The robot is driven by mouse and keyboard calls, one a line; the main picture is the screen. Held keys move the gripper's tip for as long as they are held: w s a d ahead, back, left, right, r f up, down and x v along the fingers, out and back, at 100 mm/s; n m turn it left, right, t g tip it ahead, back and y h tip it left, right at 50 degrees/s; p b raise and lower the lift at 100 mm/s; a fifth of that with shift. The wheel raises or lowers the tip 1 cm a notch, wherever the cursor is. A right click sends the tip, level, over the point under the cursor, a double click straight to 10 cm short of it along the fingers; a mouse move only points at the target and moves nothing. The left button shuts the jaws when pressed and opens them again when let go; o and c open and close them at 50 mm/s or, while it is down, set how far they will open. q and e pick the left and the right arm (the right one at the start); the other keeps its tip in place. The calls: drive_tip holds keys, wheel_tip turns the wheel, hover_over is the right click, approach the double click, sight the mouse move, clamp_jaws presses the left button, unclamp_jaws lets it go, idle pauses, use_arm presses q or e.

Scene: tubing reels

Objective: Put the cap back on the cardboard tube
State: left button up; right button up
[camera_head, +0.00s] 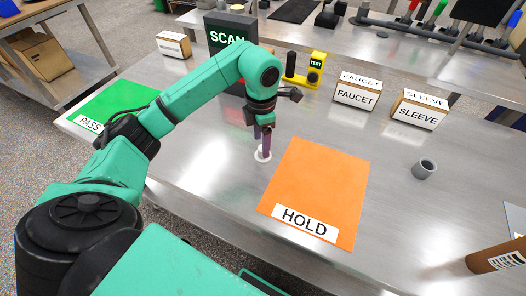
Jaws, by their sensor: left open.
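A brown cardboard tube (490,258) with a printed white label lies at the lower right, cut off by the picture's edge. A small white round piece (263,156), which looks like the cap, lies on the metal table left of the orange mat. My left gripper (262,147) points down over it with its purple fingers open. The fingertips overlap the cap in the picture; I cannot tell whether they touch it. My right gripper is not in view.
An orange HOLD mat (318,190) lies mid-table, and a green PASS mat (115,108) at left. A grey hollow cylinder (424,169) stands at right. FAUCET (356,97) and SLEEVE (418,114) boxes, a yellow tester (316,70) and a SCAN unit (228,30) stand at the back.

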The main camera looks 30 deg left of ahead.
use_arm(q)
wheel_tip(320, 180, down, 4)
drive_tip(key=shift+r+p, duration=0.1)
drive_tip(key=shift+p, duration=0.2)
drive_tip(key=shift+d, duration=0.1)
drive_tip(key=shift+c, duration=0.3)
drive_tip(key=c, duration=1)
drive_tip(key=shift+o, duration=0.2)
wheel_tip(320, 180, up, 10)
drive_tip(key=shift+w+r, duration=0.15)
wheel_tip(320, 180, up, 10)
drive_tip(key=p, duration=0.3)
